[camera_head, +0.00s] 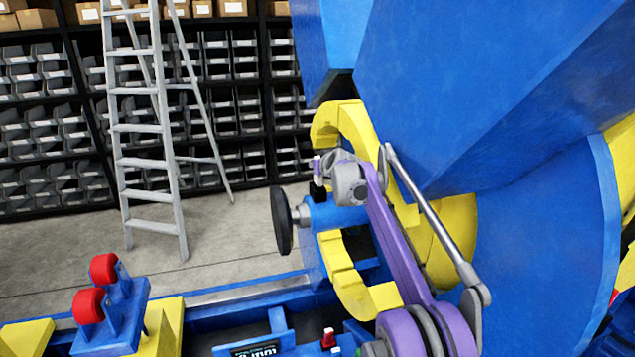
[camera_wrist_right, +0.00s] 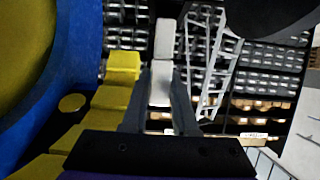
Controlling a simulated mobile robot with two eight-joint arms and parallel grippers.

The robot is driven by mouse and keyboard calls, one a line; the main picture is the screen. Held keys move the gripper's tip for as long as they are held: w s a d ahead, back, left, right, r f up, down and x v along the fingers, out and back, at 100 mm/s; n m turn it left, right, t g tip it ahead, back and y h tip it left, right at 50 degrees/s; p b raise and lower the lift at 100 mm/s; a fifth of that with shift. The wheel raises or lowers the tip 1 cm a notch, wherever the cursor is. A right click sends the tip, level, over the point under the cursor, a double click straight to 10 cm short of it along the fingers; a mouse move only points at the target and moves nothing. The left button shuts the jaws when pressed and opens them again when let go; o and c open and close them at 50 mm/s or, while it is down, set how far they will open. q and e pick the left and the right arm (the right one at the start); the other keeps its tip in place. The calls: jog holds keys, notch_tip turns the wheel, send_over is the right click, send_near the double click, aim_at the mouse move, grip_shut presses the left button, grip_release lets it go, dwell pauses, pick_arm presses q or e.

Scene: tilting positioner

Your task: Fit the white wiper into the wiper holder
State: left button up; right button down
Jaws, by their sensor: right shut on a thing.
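In the right wrist view, my right gripper (camera_wrist_right: 160,82) is shut on the white wiper (camera_wrist_right: 164,40). The wiper is a pale narrow block that sticks out beyond the two grey fingers. In the head view, my purple right arm reaches up from the lower right and its wrist is beside the blue and yellow machine; the fingers and wiper are too small to make out there. I cannot pick out the wiper holder for certain in either view. My left gripper is not in view.
A black disc (camera_head: 281,220) stands left of my right wrist. Curved yellow parts (camera_head: 345,278) and a large blue body (camera_head: 470,90) are close around the arm. Red rollers (camera_head: 89,305) are lower left. A ladder (camera_head: 152,130) and shelves of bins stand behind open floor.

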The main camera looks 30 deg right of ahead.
aim_at(320, 178)
notch_tip(320, 178, down, 4)
jog(key=shift+w+f+b, duration=0.15)
jog(key=shift+f+b, duration=0.05)
jog(key=shift+b, duration=0.1)
jog(key=shift+r, duration=0.1)
jog(key=c, duration=1.1)
grip_release()
jog(key=shift+f, duration=0.2)
jog(key=shift+c, duration=0.2)
jog(key=o, duration=0.5)
jog(key=shift+c, duration=0.2)
